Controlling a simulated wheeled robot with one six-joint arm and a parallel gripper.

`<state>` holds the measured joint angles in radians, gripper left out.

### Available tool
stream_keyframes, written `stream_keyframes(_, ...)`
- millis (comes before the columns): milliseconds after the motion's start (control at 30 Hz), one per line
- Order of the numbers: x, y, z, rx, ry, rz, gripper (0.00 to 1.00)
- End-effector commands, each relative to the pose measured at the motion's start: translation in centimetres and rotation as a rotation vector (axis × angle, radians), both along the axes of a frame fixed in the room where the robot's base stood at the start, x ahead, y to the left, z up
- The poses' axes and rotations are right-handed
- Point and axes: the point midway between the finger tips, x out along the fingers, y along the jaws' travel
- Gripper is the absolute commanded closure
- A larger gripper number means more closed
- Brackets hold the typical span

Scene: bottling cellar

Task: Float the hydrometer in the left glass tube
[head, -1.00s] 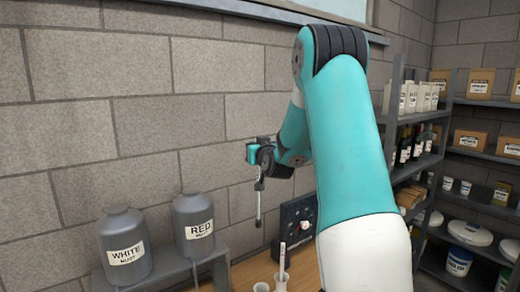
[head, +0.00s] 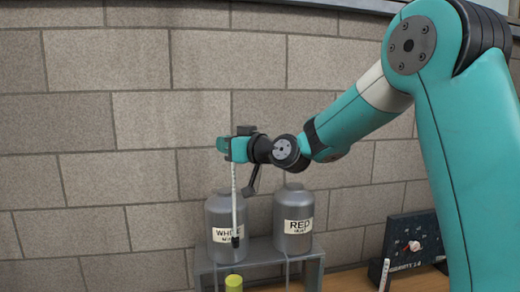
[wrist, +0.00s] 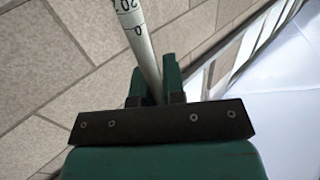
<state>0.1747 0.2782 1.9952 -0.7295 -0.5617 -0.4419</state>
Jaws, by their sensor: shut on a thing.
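My gripper (head: 230,148) is shut on the hydrometer (head: 234,205) near its upper end. The hydrometer is a thin pale rod with a dark weight at its lower end, hanging nearly upright in front of the white must drum. In the wrist view its stem (wrist: 140,42) shows scale figures and leans slightly between my gripper's green fingers (wrist: 155,85). Below it, at the bottom edge of the head view, is the top of a yellow-green cylindrical thing (head: 234,282). I cannot tell whether this is the left glass tube. The hydrometer's lower end is above it, apart in the picture.
A grey drum labelled WHITE (head: 217,217) and one labelled RED (head: 293,212) stand on a grey stand (head: 262,250) against the block wall. At right, a dark panel (head: 412,243) stands on a wooden bench (head: 352,281), with a white rod (head: 384,273) before it.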

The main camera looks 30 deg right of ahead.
Motion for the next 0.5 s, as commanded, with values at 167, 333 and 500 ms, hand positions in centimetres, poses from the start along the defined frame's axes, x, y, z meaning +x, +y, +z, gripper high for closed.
stream_keyframes(167, -0.2, 1.1, 0.0, -0.004, -0.003, 0.029, 1.0)
stream_keyframes(333, -0.2, 1.1, -0.5, -0.003, -0.001, 0.028, 1.0)
stream_keyframes(500, -0.2, 1.1, -1.4, -0.001, -0.002, 0.028, 1.0)
